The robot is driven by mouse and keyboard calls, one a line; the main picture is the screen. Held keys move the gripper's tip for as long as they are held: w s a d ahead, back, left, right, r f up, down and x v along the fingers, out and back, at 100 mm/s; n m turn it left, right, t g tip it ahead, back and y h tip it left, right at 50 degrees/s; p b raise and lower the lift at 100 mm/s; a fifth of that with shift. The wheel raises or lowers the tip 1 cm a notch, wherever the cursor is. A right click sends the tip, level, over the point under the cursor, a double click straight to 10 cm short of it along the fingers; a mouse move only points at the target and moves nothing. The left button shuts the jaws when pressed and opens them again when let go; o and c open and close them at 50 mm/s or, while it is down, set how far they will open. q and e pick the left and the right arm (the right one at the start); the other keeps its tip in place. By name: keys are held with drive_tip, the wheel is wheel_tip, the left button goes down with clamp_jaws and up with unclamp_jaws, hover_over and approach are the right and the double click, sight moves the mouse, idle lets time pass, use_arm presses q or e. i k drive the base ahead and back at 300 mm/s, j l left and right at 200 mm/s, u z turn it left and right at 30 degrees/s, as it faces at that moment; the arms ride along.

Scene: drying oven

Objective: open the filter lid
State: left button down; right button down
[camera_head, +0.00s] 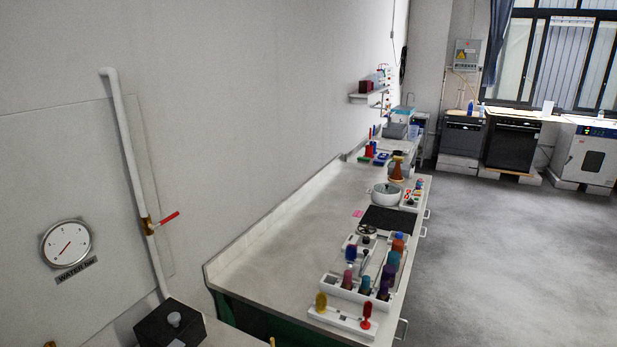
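I cannot tell for sure which thing is the filter lid. A black box (153,327) with a round grey knob (174,319) on top stands at the bottom left, below the end of a white wall pipe (130,160). The box is cut off by the lower edge of the picture, and its top looks closed. Neither of my grippers is in view.
A red-handled valve (150,225) sits on the pipe, beside a round gauge (67,243). A long bench (290,258) along the wall carries bottles in a white rack (343,290) and a white pot (384,194). The grey floor (505,270) on the right is clear.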

sight(172, 323)
drive_tip(key=k+j, duration=0.3)
drive_tip(key=u, duration=1.4)
drive_tip(key=j, duration=0.05)
